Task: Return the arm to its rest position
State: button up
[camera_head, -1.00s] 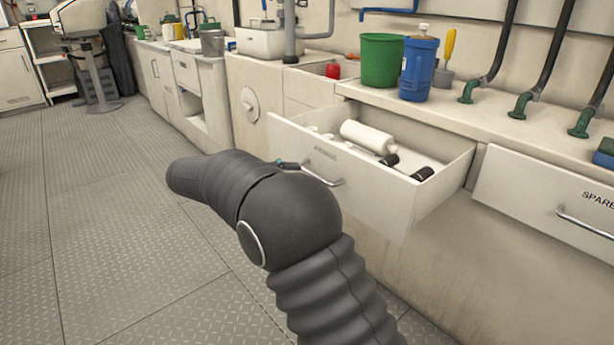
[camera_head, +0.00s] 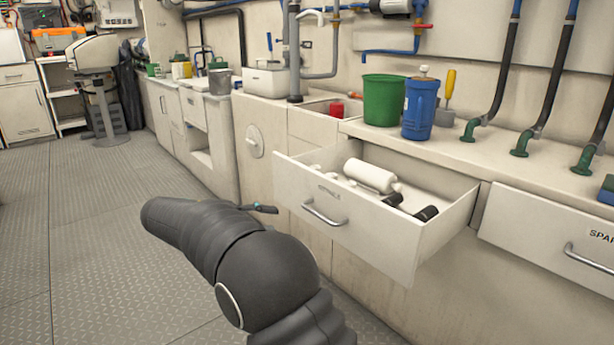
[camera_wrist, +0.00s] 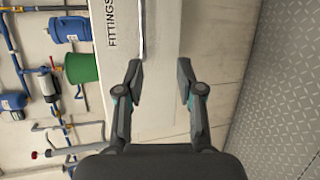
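My arm (camera_head: 225,245) reaches across the lower middle of the head view, bent at a dark rounded joint. Only a small part of my gripper (camera_head: 264,208) shows there past the arm, left of the drawer handle (camera_head: 323,213). In the wrist view my gripper (camera_wrist: 160,78) is open, with two dark fingers apart and nothing between them. The drawer (camera_head: 360,225) marked FITTINGS stands pulled out. Its front (camera_wrist: 160,110) and handle (camera_wrist: 142,35) lie beyond the fingers in the wrist view, and I see no grip on the handle.
The open drawer holds a white bottle (camera_head: 370,176) and dark-capped items. A green bucket (camera_head: 384,100) and a blue container (camera_head: 420,108) stand on the counter above. A second drawer front (camera_head: 540,238) is at right. The floor (camera_head: 90,220) at left is clear.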

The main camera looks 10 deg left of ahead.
notch_tip(320, 180, down, 8)
jog(key=s+f+n+y, duration=0.1)
jog(key=s+n+y, duration=0.1)
jog(key=n+y, duration=0.1)
jog(key=s+d+f+g+y, duration=0.1)
jog(key=s+d+g+y, duration=0.2)
jog(key=s+d, duration=0.25)
jog(key=s+d+r+m+t+y+p, duration=0.1)
jog(key=s+d+r+m+y+p, duration=0.2)
jog(key=s+d, duration=0.8)
jog(key=s+d+r+m+t+y+p, duration=0.1)
jog(key=s+d+r+m+y, duration=0.3)
jog(key=s+d+r, duration=0.6)
jog(key=s+d+m+p, duration=0.1)
jog(key=d+m, duration=0.1)
jog(key=d, duration=0.3)
jog(key=shift+s+d+m+p, duration=0.15)
jog(key=shift+s+m+p, duration=0.25)
jog(key=shift+r, duration=0.1)
